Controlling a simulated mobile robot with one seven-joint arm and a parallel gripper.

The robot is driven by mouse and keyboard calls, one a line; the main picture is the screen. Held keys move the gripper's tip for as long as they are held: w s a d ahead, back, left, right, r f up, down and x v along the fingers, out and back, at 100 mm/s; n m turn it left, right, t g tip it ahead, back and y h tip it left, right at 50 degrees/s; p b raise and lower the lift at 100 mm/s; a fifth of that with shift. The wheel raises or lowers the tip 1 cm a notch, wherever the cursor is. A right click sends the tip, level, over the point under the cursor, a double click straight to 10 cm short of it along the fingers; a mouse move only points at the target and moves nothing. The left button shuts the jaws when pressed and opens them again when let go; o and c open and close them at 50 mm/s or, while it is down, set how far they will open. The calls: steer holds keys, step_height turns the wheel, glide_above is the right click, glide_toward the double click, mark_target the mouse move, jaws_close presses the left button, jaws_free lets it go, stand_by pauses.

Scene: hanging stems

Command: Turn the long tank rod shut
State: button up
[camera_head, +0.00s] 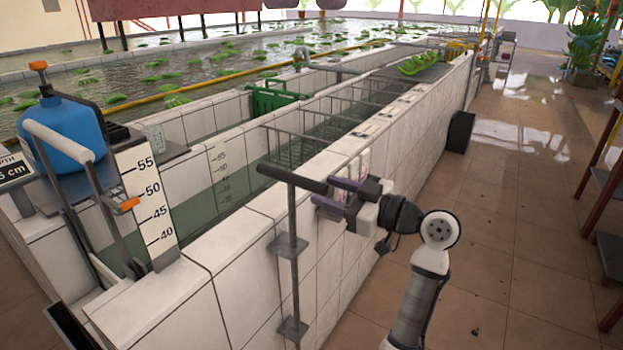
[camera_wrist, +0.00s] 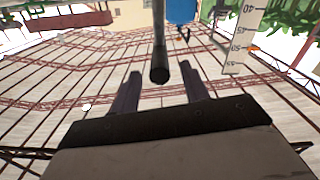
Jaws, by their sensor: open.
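The long tank rod (camera_head: 293,225) stands upright at the outside of the tiled tank wall, passing through two grey brackets. Its dark crossbar handle (camera_head: 290,178) lies across the top, with its right end at my gripper (camera_head: 324,194). My gripper is open, with purple-grey fingers on either side of the bar's end. In the wrist view, the handle (camera_wrist: 159,45) reaches down between the fingertips of my gripper (camera_wrist: 160,70), with a visible gap on both sides. The rod below the handle is hidden in the wrist view.
A blue jug (camera_head: 62,130), a white-gripped lever (camera_head: 58,140) and a depth scale (camera_head: 147,205) stand at the tank's left end. The tiled floor (camera_head: 530,220) on the right is mostly clear.

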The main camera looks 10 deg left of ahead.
mark_target(294, 180)
steer(key=p+x, duration=0.1)
steer(key=x, duration=0.4)
jaws_close()
